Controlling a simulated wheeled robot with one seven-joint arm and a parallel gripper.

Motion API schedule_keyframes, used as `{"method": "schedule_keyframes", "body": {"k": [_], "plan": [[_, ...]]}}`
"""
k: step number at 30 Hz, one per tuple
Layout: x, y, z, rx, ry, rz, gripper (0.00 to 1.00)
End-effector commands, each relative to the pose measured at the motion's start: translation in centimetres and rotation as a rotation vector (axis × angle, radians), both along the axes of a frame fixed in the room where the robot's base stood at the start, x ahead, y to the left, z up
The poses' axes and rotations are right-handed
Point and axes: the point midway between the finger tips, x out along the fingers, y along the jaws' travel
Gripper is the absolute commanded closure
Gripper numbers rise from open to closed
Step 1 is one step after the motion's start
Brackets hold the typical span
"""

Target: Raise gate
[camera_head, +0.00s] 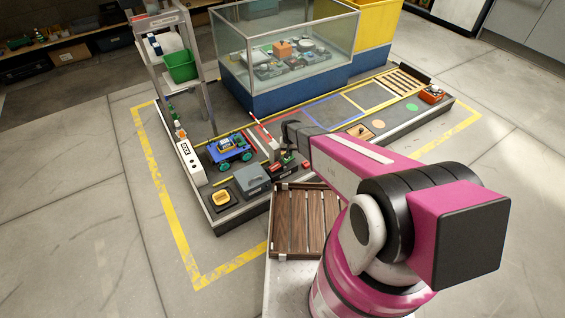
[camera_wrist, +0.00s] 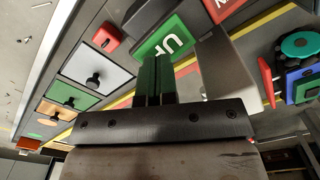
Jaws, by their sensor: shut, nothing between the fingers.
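The gate, a red-and-white barrier arm (camera_head: 263,132), is beside the blue toy truck (camera_head: 231,147) on the bench; its exact angle is hard to tell. In the wrist view, a green pad (camera_wrist: 176,38) with white letters reading "UP" lies next to a red pad (camera_wrist: 222,8) whose lettering is cut off. My gripper (camera_wrist: 152,62) is shut and empty, its dark fingers over the green pad and hiding part of it. I cannot tell whether they touch it. In the head view my gripper is partly hidden at the bench's near side, right of the gate.
A grey box (camera_head: 252,179) and a yellow-topped block (camera_head: 221,199) stand at the near left. A slatted wooden crate (camera_head: 305,220) is in front. The wrist view shows knobbed panels (camera_wrist: 95,62) on the left.

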Motion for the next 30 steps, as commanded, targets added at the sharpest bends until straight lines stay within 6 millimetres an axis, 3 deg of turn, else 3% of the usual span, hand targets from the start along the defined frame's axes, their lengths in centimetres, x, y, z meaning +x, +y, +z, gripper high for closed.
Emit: {"method": "schedule_keyframes", "body": {"k": [18,30], "plan": [[-0.1,0.0,4.2,0.000,-0.001,0.000,1.00],[-0.4,-0.5,5.2,0.000,-0.001,-0.002,1.00]]}}
